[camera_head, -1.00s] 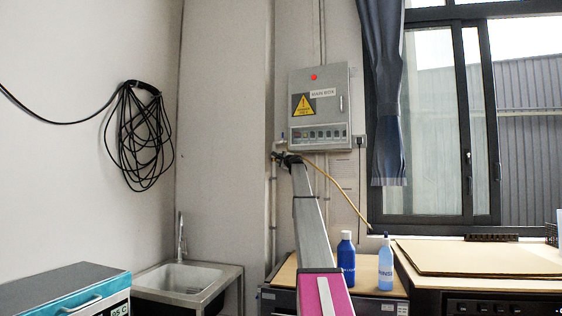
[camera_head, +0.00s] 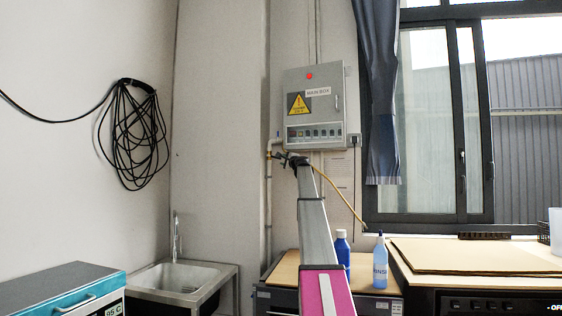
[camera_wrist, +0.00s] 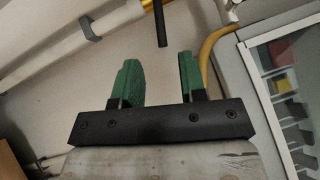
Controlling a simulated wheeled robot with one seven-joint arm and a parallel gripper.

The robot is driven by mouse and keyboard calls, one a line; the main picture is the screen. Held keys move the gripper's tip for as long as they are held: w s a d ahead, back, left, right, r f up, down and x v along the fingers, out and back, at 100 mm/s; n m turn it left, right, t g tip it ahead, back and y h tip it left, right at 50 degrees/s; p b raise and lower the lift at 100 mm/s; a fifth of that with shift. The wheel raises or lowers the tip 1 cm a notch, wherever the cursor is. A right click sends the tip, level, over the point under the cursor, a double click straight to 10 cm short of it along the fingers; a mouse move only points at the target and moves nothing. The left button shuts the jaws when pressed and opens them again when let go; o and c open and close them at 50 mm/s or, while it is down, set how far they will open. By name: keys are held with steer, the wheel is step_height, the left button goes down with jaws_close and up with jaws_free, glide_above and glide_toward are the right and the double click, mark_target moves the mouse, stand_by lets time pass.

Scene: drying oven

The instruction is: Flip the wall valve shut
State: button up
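The wall valve (camera_head: 269,154) is a small brass-coloured fitting on the pale pipe, just below and left of the grey box. My gripper (camera_head: 288,158) is beside it on the right, small and dark in the head view. In the wrist view my gripper (camera_wrist: 158,68) has its two green fingers apart with nothing between them. A thin black bar (camera_wrist: 160,24), which looks like the valve's lever, hangs just beyond the fingertips, in line with the gap. The valve body cannot be made out in the wrist view.
A yellow hose (camera_head: 337,195) curves down to the right of my gripper. The grey electrical box (camera_head: 314,105) is close above; it fills the right of the wrist view. Below are a bench top (camera_head: 285,268), a blue bottle (camera_head: 342,250) and a clear-blue bottle (camera_head: 380,265).

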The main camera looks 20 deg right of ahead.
steer(key=shift+s, duration=0.3)
steer(key=shift+c, duration=0.3)
